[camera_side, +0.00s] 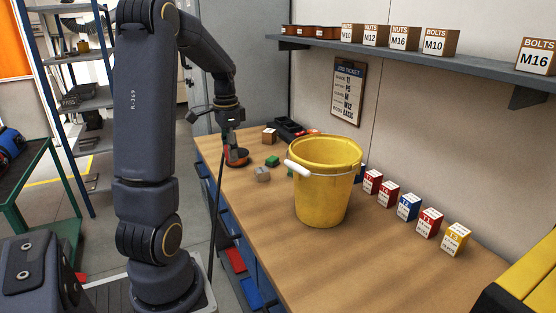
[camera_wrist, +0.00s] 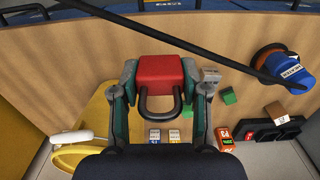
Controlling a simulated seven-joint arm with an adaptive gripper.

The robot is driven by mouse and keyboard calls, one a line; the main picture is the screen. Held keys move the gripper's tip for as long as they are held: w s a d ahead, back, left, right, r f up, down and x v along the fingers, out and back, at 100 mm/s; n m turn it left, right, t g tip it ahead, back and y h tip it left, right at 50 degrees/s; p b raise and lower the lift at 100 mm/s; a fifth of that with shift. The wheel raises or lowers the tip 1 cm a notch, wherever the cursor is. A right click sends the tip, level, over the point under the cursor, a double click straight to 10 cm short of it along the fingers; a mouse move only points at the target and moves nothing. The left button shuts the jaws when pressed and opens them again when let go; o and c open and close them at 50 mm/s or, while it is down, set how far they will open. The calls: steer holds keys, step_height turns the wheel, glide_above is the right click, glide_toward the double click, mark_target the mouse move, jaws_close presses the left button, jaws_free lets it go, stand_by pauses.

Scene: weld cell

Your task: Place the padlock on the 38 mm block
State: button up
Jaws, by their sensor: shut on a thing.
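A red padlock (camera_wrist: 159,72) with a dark shackle is in the wrist view. My gripper (camera_wrist: 159,80) is shut on its body from both sides, the shackle pointing toward the bottom of the picture. In the side view my gripper (camera_side: 230,145) hangs over the left part of the bench, and the padlock is hard to make out. A small grey block (camera_side: 262,173) stands on the bench; it also shows in the wrist view (camera_wrist: 211,75), beside the right finger. I cannot read its size, so I cannot tell whether it is the 38 mm block.
Green blocks (camera_side: 272,161) stand near the grey one. An orange-and-blue item (camera_wrist: 287,68) is close by. A large yellow bucket (camera_side: 325,190) stands to the right, and a black tray (camera_side: 289,129) behind. Several small labelled boxes line the wall. The front right bench is clear.

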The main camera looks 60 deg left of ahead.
steer(key=w+a, duration=0.4)
glide_above(262, 169)
steer(key=f, duration=0.6)
steer(key=s+d+f, duration=0.1)
steer(key=f, duration=0.1)
steer(key=shift+f, duration=0.4)
steer(key=shift+w+a+f, duration=0.3)
steer(key=shift+f, duration=0.1)
steer(key=shift+w+a+f, duration=0.1)
steer(key=shift+f, duration=1.6)
steer(key=shift+f, duration=0.1)
steer(key=o, duration=1.2)
